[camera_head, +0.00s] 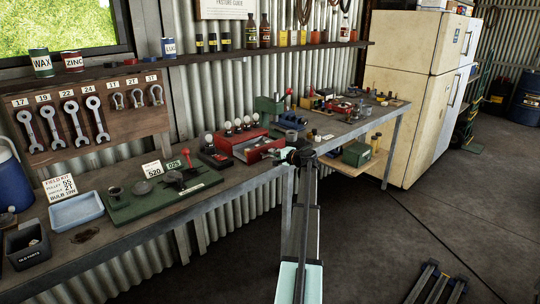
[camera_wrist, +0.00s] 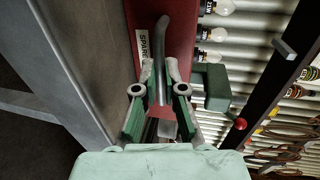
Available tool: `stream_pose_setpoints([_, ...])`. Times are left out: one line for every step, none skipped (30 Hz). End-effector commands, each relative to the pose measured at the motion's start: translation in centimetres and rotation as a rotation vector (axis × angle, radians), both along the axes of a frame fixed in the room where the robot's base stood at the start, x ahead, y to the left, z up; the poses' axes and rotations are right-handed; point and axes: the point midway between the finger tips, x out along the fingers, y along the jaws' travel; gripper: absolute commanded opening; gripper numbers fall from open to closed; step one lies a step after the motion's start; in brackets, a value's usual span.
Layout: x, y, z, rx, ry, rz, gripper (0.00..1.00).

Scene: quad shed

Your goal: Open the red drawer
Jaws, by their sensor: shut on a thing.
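A grey metal handle (camera_wrist: 164,38) runs along that face. My gripper (camera_head: 286,156) is at the drawer's right end, and its fingers (camera_wrist: 161,82) are shut around the handle in the wrist view. The handle's gripped part is partly hidden.
Several white bulbs (camera_head: 238,122) stand behind the drawer, and a green vise (camera_head: 268,106) stands farther back. The bench (camera_head: 222,184) holds a green tray (camera_head: 150,203) on the left. A cream fridge (camera_head: 418,90) is on the right. The floor in front is mostly clear.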

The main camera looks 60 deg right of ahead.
Motion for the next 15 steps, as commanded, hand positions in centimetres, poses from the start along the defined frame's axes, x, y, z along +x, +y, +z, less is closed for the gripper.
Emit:
stream_pose_setpoints([0.02, -0.06, 0.01, 0.000, 0.001, -0.001, 0.00])
stream_pose_setpoints([0.03, -0.07, 0.01, 0.000, 0.001, -0.001, 0.00])
stream_pose_setpoints([0.03, -0.07, 0.01, 0.000, 0.001, -0.001, 0.00])
stream_pose_setpoints([0.04, -0.07, 0.01, 0.000, 0.001, -0.001, 0.00])
stream_pose_setpoints([0.04, -0.07, 0.01, 0.000, 0.001, -0.001, 0.13])
stream_pose_setpoints([0.05, -0.07, 0.01, 0.000, 0.000, -0.001, 0.27])
stream_pose_setpoints([0.05, -0.06, 0.02, 0.000, 0.000, -0.001, 0.35])
stream_pose_setpoints([0.05, -0.07, 0.02, 0.000, 0.000, -0.001, 0.35])
stream_pose_setpoints([0.06, -0.06, 0.01, 0.000, 0.000, -0.001, 0.35])
stream_pose_setpoints([0.05, -0.06, 0.02, 0.000, 0.000, -0.001, 0.35])
stream_pose_setpoints([0.06, -0.05, 0.01, 0.000, 0.000, 0.000, 0.35])
stream_pose_setpoints([0.06, -0.05, 0.01, 0.000, 0.000, 0.000, 0.35])
stream_pose_setpoints([0.06, -0.05, 0.01, 0.000, 0.000, 0.000, 0.35])
stream_pose_setpoints([0.06, -0.05, 0.01, 0.000, 0.000, 0.000, 0.35])
stream_pose_setpoints([0.05, -0.04, 0.02, 0.000, 0.000, 0.000, 0.35])
